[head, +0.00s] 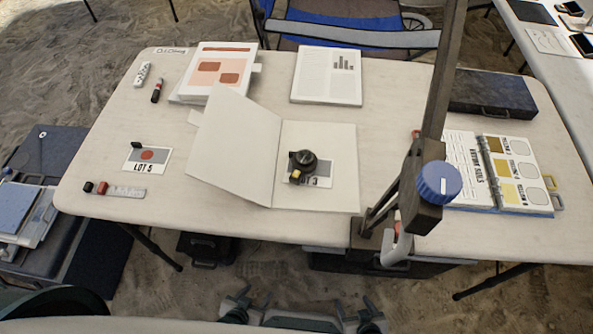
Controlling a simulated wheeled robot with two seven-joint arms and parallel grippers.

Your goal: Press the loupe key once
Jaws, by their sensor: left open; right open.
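A black round loupe (304,160) stands on a printed card (322,172) on the right page of an open folder (337,140). A small yellow key (295,175) shows at the loupe's lower left side, with nothing touching it. My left gripper (240,301) is at the bottom of the head view, below the table's front edge, open and empty. My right gripper (356,310) is at the bottom to its right, also open and empty. Both are well apart from the loupe.
A wooden stand with a blue knob (439,183) rises at the table's front, right of the folder. A LOT 5 card (147,158) lies left. A booklet (328,75) lies behind, and a swatch binder (515,172) lies right. Bare tabletop (225,203) shows before the folder.

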